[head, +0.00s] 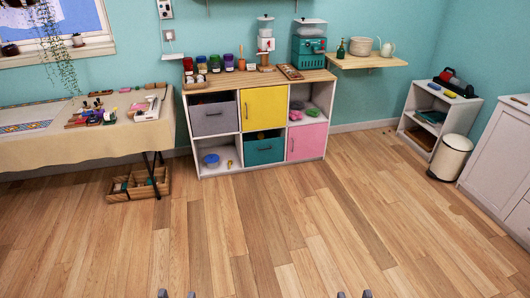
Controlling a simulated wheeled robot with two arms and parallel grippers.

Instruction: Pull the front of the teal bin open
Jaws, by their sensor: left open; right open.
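The teal bin (263,152) sits in the bottom middle compartment of the white cube shelf (236,172) against the far wall. Its front faces me and bears a small handle. A dark strip with something brownish shows above its front edge, so its top seems open. My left gripper (177,294) shows only as fingertips at the bottom edge, spread apart and empty. My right gripper (354,294) shows the same way further right, open and empty. Both are far from the bin, across the floor.
Around the bin are a yellow door (264,108), a grey bin (213,119) and a pink door (306,142). A cloth-covered table (60,147) with a wooden crate (118,197) below stands left. A trash can (450,157) stands right. The wooden floor (270,235) between is clear.

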